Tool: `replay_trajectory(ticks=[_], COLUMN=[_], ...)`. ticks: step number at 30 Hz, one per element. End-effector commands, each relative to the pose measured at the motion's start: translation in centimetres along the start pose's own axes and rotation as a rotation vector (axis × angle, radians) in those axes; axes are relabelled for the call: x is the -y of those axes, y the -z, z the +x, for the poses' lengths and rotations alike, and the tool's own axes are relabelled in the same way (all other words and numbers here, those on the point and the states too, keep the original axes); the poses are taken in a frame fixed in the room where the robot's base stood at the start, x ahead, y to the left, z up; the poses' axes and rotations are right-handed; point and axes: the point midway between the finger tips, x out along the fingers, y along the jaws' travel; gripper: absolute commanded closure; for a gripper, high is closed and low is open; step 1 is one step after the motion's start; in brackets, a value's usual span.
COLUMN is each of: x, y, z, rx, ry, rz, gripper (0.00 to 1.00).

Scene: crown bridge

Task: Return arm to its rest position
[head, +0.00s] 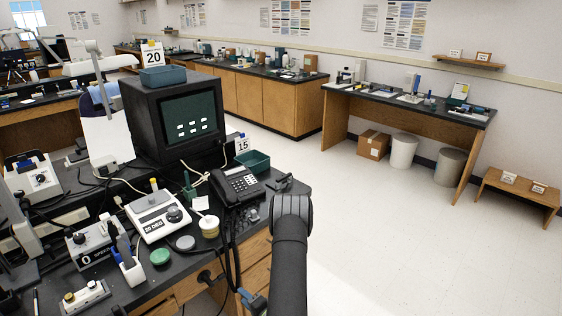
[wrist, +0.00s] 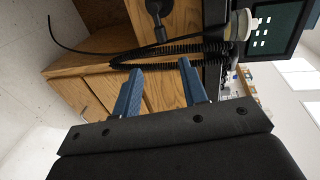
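My gripper (wrist: 159,80) shows in the wrist view with its two blue fingers apart and nothing between them. The fingers point toward the wooden front of a bench (wrist: 165,35), and the wrist view is turned on its side. In the head view my dark arm (head: 290,250) stands at the bottom centre, at the right end of the cluttered black bench (head: 215,258). Most of my gripper is hidden or out of frame there.
A coiled black cord (wrist: 170,57) hangs close beyond the fingers. On the bench stand a telephone (head: 238,185), a boxy monitor (head: 178,112), a white hotplate-like device (head: 157,214) and several small items. Open floor (head: 400,235) lies to the right.

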Motion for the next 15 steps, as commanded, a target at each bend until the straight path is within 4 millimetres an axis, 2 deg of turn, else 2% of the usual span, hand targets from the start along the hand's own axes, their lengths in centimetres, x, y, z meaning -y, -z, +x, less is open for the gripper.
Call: replay_trajectory(ticks=[3, 15], x=[0.0, 0.1], y=[0.0, -0.1], z=[-1.6, 6.3], rx=[-0.001, 0.004], ry=[0.001, 0.003], rz=[0.001, -0.004], gripper=[0.61, 0.61])
